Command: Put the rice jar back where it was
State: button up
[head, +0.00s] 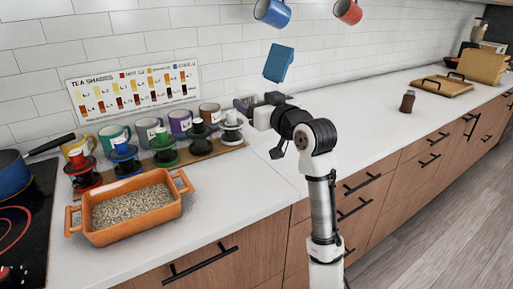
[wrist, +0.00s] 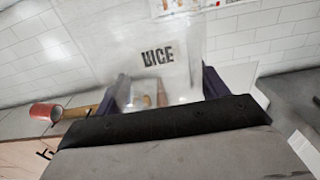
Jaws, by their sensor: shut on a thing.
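The rice jar (wrist: 157,57) is clear, with dark "RICE" lettering, and looks empty in the wrist view. My gripper (wrist: 160,92) is shut on it, with a dark purple finger on each side of its lower part. In the head view my gripper (head: 256,104) is raised in front of the tiled wall, above the counter. The clear jar body hardly shows there. A blue block-like piece (head: 278,63) appears just above the gripper; I cannot tell if it is the jar's lid.
An orange baking dish (head: 180,212) of rice-like grains stands at the front left. Mugs and coloured drippers line the wall behind it. A hob (head: 25,235) is at far left.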

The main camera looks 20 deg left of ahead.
notch_tip(320, 180, down, 12)
jog(key=p, duration=0.1)
jog(key=shift+f, duration=0.25)
jog(key=shift+f, duration=0.15)
jog(key=o, duration=1.4)
jog(key=b+v, duration=0.3)
jog(key=v, duration=0.9)
jog(key=shift+a, duration=0.1)
